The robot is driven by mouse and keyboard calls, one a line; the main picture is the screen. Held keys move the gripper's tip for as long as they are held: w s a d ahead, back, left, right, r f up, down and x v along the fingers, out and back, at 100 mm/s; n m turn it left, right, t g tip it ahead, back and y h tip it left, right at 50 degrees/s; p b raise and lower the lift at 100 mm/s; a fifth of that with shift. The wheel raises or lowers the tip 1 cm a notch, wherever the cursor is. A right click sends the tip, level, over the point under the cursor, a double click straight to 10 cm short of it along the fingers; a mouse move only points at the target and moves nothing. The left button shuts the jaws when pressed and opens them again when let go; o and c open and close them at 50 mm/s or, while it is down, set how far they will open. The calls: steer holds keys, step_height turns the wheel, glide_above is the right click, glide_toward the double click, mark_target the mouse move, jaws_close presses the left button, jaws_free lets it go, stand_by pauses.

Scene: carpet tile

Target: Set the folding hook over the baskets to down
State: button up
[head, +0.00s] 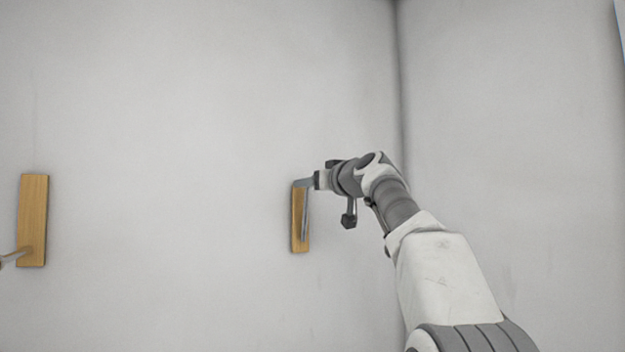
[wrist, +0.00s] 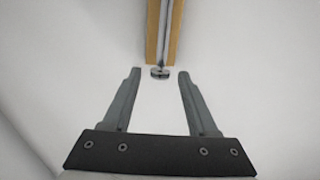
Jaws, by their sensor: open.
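A wooden board (head: 297,228) is mounted upright on the wall, with a thin metal hook (head: 304,222) lying lengthwise along it. In the wrist view, the hook's bar (wrist: 164,30) runs down the board (wrist: 151,40) and ends in a round metal tip (wrist: 160,72). My gripper (head: 299,183) is at the board's upper end; in the wrist view my gripper (wrist: 157,75) is open, with the tip between the ends of its fingers and a gap on both sides. Contact is not visible. No baskets are in view, so I cannot tell which hook is over them.
A second wooden board (head: 33,210) is on the wall at the far left, its hook (head: 14,256) sticking out near the bottom. The wall between the boards is bare. A room corner (head: 400,100) stands to the right, behind my arm.

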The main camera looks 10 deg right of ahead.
jaws_close()
stand_by(0.3)
stand_by(1.1)
